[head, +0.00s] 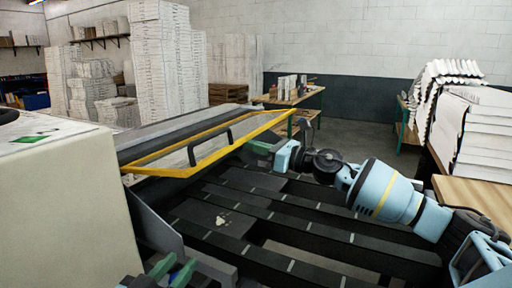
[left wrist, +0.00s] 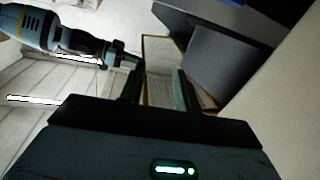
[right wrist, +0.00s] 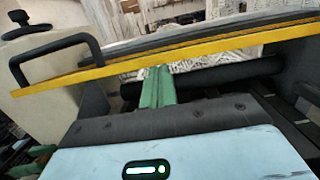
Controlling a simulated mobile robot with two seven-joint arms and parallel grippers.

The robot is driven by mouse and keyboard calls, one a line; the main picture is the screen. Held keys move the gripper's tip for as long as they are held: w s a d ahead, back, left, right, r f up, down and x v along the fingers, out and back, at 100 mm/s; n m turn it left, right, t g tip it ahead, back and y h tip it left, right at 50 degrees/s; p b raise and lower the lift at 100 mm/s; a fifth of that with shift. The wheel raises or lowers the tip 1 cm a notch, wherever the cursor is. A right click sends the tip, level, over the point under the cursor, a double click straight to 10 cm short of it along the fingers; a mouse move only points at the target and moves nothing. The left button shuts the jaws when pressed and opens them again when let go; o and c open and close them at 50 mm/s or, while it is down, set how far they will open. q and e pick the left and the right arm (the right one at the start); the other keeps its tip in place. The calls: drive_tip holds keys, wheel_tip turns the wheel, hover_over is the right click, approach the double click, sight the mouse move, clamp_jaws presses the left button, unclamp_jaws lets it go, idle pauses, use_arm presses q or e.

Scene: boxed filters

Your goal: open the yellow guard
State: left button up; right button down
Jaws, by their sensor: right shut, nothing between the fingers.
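The yellow guard (head: 188,172) is a yellow frame with a see-through panel and black handles, on the machine at the left. It sits tilted above the dark slatted bed. My right gripper (head: 262,148) is shut and empty by the guard's right part. In the right wrist view its green fingertips (right wrist: 158,72) are just below the yellow bar (right wrist: 190,51); I cannot tell if they touch it. A black handle (right wrist: 58,57) is left of them. My left gripper (head: 170,272) is low at the left, away from the guard; its fingers (left wrist: 159,85) stand apart with nothing between them.
A cream machine housing (head: 65,205) stands at the near left. The dark slatted bed (head: 285,215) lies below my right arm. White stacks (head: 165,65) stand behind, and pleated filters (head: 475,120) are at the right. Open floor (head: 355,140) lies beyond the bed.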

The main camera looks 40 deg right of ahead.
use_arm(q)
drive_tip(key=s+a+f+n+t+y, duration=0.15)
drive_tip(key=s+f, duration=0.25)
drive_tip(key=f, duration=0.5)
drive_tip(key=s+a+f+n+y, duration=0.2)
drive_tip(key=s+a+f, duration=0.15)
drive_tip(key=f, duration=0.55)
drive_tip(key=s+a+f+n+y, duration=0.2)
drive_tip(key=s+a+f+y, duration=0.2)
drive_tip(key=a+f, duration=0.75)
drive_tip(key=s+a+f+n+g+y, duration=0.1)
drive_tip(key=s+a+f+n+y, duration=0.1)
drive_tip(key=s+a+f, duration=0.3)
drive_tip(key=s+a+f+n+g+y, duration=0.1)
drive_tip(key=s+a+f+y, duration=0.3)
drive_tip(key=s+a, duration=0.9)
wheel_tip(320, 180, down, 2)
drive_tip(key=shift+s+a+f+n, duration=0.2)
drive_tip(key=shift+a+n, duration=0.25)
drive_tip(key=shift+a, duration=0.55)
